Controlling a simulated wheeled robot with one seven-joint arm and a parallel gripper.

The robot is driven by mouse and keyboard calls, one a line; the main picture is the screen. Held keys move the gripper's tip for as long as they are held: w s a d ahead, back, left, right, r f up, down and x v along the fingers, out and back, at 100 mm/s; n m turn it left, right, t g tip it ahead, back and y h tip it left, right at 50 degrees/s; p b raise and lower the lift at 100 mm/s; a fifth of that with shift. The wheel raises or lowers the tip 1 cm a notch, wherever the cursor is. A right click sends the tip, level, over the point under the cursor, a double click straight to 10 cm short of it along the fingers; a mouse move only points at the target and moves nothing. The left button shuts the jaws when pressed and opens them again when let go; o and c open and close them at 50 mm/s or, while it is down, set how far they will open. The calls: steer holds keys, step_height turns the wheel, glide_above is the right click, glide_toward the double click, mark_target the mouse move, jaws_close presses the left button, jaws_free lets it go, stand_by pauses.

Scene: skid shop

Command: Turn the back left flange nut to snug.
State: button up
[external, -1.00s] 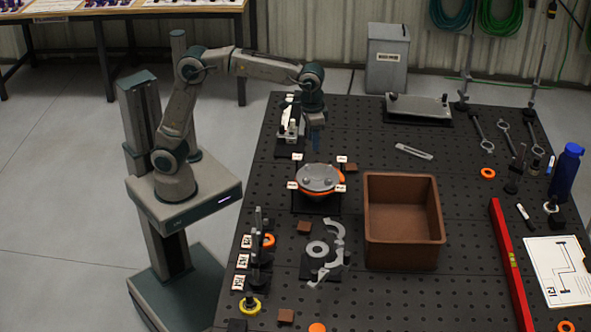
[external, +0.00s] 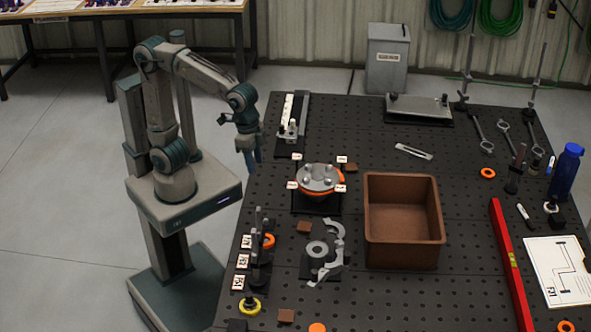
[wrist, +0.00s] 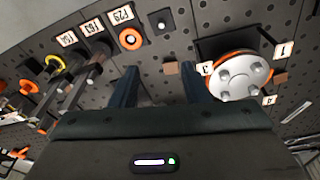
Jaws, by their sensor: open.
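The round grey flange (external: 319,176) with an orange ring under it sits on a dark fixture with small label cards at its corners. Several nuts stand on its top face; how tight each one is cannot be told. The flange also shows at the right in the wrist view (wrist: 240,78), beyond the right finger. The back left nut (external: 310,169) is small in the external view. My gripper (external: 254,168) hangs at the bench's left edge, left of the flange and apart from it. Its two blue fingers (wrist: 158,76) are open with nothing between them.
An open brown bin (external: 404,258) stands right of the flange. A rail fixture (external: 291,125) lies behind it, and a grey curved bracket (external: 326,255) in front. A row of labelled posts (external: 258,250) lines the front left. A small brown block (external: 304,227) lies near the flange.

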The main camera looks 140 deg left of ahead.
steer(key=shift+s+d+f+m, duration=0.3)
steer(key=shift+s+d, duration=0.15)
steer(key=shift+d, duration=0.3)
steer(key=shift+s+d+f+m, duration=0.3)
steer(key=shift+s+d, duration=0.15)
steer(key=shift+d, duration=0.25)
